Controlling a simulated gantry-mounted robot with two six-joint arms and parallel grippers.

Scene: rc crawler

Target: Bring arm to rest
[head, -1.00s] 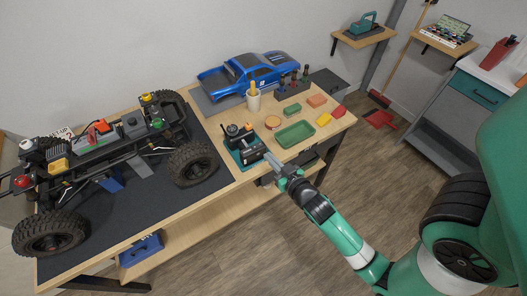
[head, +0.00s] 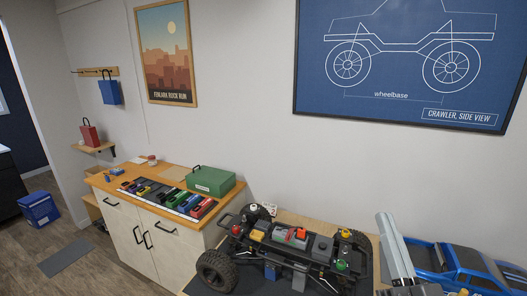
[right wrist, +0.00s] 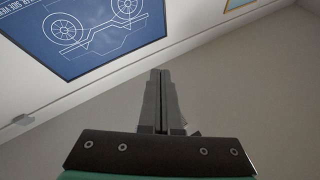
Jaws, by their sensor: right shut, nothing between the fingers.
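My right gripper (head: 387,220) rises from the bottom edge of the head view, pointing up, in front of the gap between the crawler and the blue car body. In the right wrist view its fingers (right wrist: 160,75) are together with nothing between them. They point up, with bare wall behind them. The crawler chassis (head: 290,250), with black tyres and small coloured parts, stands on the workbench to the left of the gripper. The blue car body (head: 460,265) lies to its right, partly hidden by the gripper. My left gripper is in neither view.
A wooden-topped cabinet (head: 150,200) at the left holds a green toolbox (head: 211,181) and a row of coloured items. A blue crawler poster (head: 400,70) hangs on the wall; it also shows in the wrist view (right wrist: 80,35). A blue bin (head: 40,210) stands on the floor.

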